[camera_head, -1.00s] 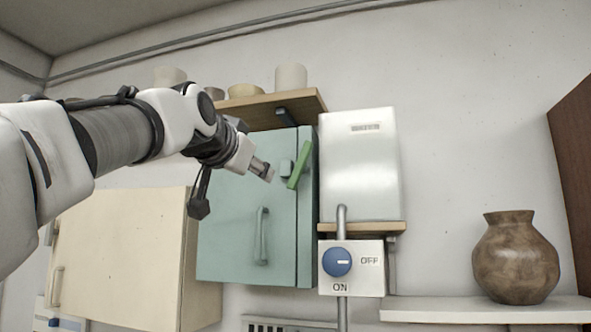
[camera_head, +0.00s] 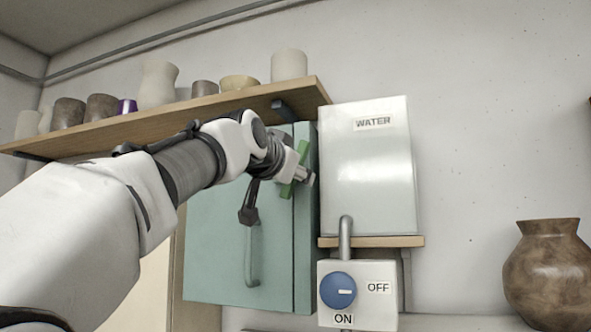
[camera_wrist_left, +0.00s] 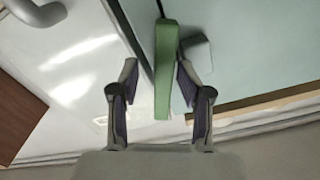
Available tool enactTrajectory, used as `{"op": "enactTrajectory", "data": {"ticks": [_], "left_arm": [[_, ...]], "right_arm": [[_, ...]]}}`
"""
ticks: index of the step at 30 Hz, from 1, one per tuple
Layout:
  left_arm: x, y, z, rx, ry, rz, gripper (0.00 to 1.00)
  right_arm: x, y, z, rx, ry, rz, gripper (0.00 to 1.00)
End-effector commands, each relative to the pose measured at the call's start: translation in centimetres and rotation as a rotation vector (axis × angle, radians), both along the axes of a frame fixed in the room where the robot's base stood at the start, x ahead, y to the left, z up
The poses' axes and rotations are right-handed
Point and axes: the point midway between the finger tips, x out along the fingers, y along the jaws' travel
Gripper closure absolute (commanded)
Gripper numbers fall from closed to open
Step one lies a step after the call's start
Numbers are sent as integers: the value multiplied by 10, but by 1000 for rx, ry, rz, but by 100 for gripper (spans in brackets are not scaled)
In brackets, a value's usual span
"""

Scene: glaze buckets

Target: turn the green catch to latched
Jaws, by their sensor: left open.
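The green catch (camera_head: 301,158) is a bar on the front of the teal cabinet (camera_head: 222,270), near the seam by its right edge. It stands nearly upright, leaning a little to the right at the top. My left gripper (camera_head: 304,177) is at the catch and hides part of it. In the left wrist view the catch (camera_wrist_left: 163,60) lies between the two open fingers of my left gripper (camera_wrist_left: 156,75), with gaps on both sides. A small grey block (camera_wrist_left: 197,52) sits beside it. My right gripper is not in view.
A white WATER box (camera_head: 368,180) stands close right of the cabinet, with a pipe and blue dial (camera_head: 338,290) below. A wooden shelf (camera_head: 150,122) with several pots runs above my arm. A brown vase (camera_head: 548,272) is at far right.

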Motion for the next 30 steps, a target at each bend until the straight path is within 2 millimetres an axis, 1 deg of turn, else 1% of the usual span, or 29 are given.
{"op": "enactTrajectory", "data": {"ticks": [2, 3, 5, 6, 20, 26, 30], "left_arm": [[1, 0, -2, 1, 2, 0, 56], [0, 0, -1, 1, 2, 0, 70], [0, 0, -1, 1, 2, 0, 91], [0, 0, -1, 1, 2, 1, 100], [-1, 1, 2, 29, -15, 1, 100], [-1, 1, 4, 113, -46, 0, 100], [-1, 2, 4, 209, -77, 1, 100]], "right_arm": [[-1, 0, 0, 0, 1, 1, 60], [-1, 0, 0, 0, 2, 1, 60], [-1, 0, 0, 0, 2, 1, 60], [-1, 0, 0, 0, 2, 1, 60], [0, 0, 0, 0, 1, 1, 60], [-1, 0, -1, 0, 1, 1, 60], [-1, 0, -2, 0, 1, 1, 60]]}}
